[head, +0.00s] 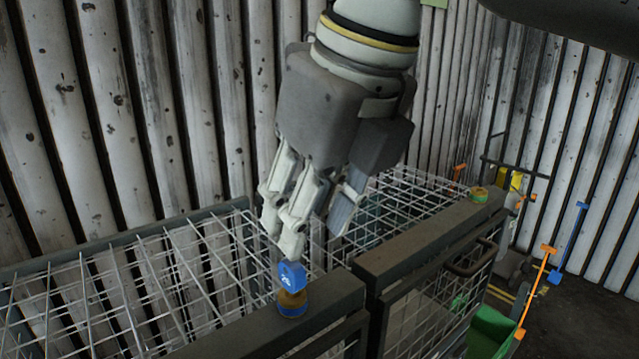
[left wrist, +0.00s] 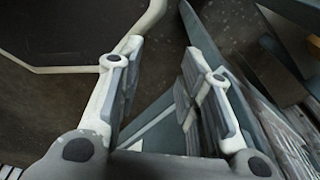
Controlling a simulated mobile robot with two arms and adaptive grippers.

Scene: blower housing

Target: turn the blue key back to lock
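The blue key (head: 291,275) stands in a brass lock cylinder (head: 292,298) with a blue ring at its base, on the dark top rail of the wire cage. My right gripper (head: 318,232) hangs above it, fingers pointing down, with a gap between the opposing fingers. Its nearer fingertips end just over the top of the key; I cannot tell whether they touch it. Nothing shows between the fingers. My left gripper (left wrist: 157,105) shows in the left wrist view, its two padded fingers apart and empty. The key does not show there.
A second lock (head: 478,195), yellow and green, sits on the far rail (head: 430,238). Wire mesh (head: 140,285) lies left of the key, and a corrugated wall (head: 120,110) stands behind. Orange- and blue-handled tools and a green bin (head: 490,332) are at the right.

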